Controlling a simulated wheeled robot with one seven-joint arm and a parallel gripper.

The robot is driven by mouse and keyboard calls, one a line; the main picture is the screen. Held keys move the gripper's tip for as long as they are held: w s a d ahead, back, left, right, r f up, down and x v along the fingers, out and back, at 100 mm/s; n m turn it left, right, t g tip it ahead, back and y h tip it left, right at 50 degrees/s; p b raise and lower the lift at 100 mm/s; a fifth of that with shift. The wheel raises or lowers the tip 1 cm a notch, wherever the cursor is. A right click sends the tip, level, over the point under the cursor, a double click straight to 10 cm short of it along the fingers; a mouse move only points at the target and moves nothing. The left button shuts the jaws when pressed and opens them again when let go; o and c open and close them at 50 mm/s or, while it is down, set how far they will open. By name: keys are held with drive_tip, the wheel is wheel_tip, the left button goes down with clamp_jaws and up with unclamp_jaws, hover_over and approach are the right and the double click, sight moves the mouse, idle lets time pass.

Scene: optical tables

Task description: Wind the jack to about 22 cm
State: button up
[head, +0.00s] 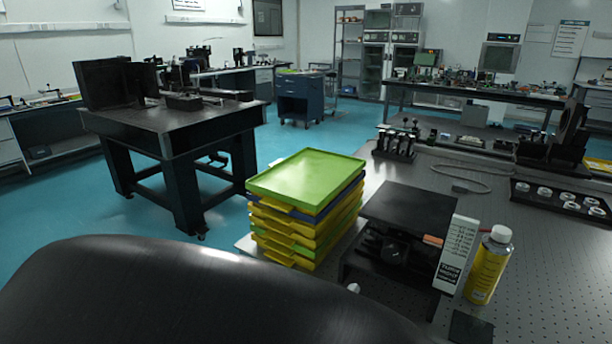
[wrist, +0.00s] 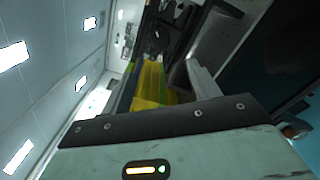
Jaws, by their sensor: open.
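The jack (head: 408,208) stands on the perforated optical table in the head view. It has a flat black top plate over a dark mechanism, and the plate is raised above its base. A small pale round knob (head: 353,288) shows at its near left. A white scale card (head: 457,254) with printed marks stands upright at its right side. My gripper (wrist: 148,88) is open in the wrist view, with nothing seen between its fingers. It is not seen in the head view. The jack's height reading is too small to tell.
A stack of yellow and blue trays with a green top tray (head: 307,180) stands close left of the jack. A yellow bottle (head: 489,265) stands to the right of the card. A lens rack (head: 560,200) and a cable lie farther back. My dark body fills the lower left.

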sight(391, 256)
drive_tip(key=p+x, duration=0.2)
drive_tip(key=x, duration=1.4)
drive_tip(key=shift+w+d, duration=0.2)
drive_tip(key=shift+w, duration=0.05)
drive_tip(key=c, duration=1)
